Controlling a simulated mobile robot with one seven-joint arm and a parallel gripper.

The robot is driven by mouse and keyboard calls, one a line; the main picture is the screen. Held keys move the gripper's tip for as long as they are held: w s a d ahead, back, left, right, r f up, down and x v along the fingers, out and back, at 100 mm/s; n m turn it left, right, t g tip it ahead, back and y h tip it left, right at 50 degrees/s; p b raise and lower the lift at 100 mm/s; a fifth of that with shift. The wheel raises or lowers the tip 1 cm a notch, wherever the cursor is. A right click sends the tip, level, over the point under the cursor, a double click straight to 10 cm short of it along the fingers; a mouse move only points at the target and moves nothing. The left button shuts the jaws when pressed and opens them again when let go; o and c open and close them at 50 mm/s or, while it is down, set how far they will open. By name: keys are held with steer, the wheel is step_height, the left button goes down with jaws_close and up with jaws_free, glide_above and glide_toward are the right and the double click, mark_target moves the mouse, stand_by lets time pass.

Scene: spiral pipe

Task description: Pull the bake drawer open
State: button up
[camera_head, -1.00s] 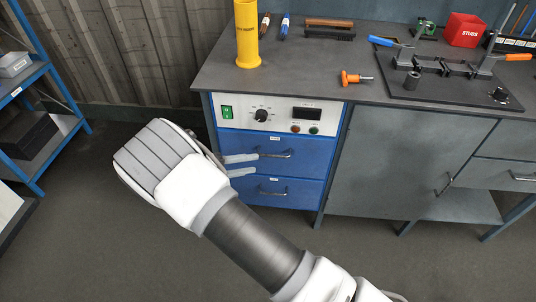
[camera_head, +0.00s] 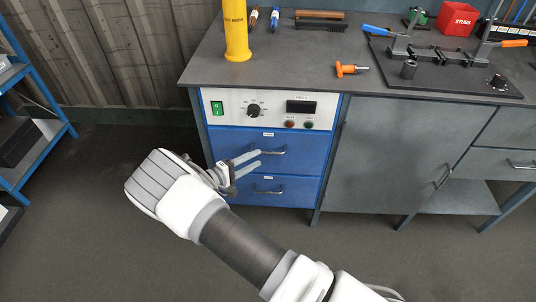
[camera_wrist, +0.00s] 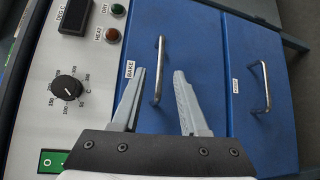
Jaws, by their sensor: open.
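The bake drawer (camera_head: 297,147) is the upper blue drawer under the control panel, and it looks closed. In the wrist view its blue front (camera_wrist: 185,50) carries a label reading BAKE. Its metal bar handle (camera_wrist: 159,70) stands across the gap between my fingertips, with one finger on each side in the picture. My gripper (camera_wrist: 160,75) is open and holds nothing. In the head view my gripper (camera_head: 258,160) is at the left part of the drawer handle (camera_head: 271,150). I cannot tell whether either finger touches the handle.
A lower blue drawer (camera_head: 298,190) with its own handle (camera_wrist: 263,87) lies just below. The control panel (camera_head: 232,108) with a knob and buttons is above. A grey cabinet door (camera_head: 385,160) stands to the right. The floor in front is clear.

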mark_target(268, 152)
steer(key=b+x, duration=0.1)
steer(key=x, duration=0.5)
steer(key=shift+w+d+f, duration=0.1)
steer(key=shift+d, duration=0.05)
jaws_close()
stand_by(1.3)
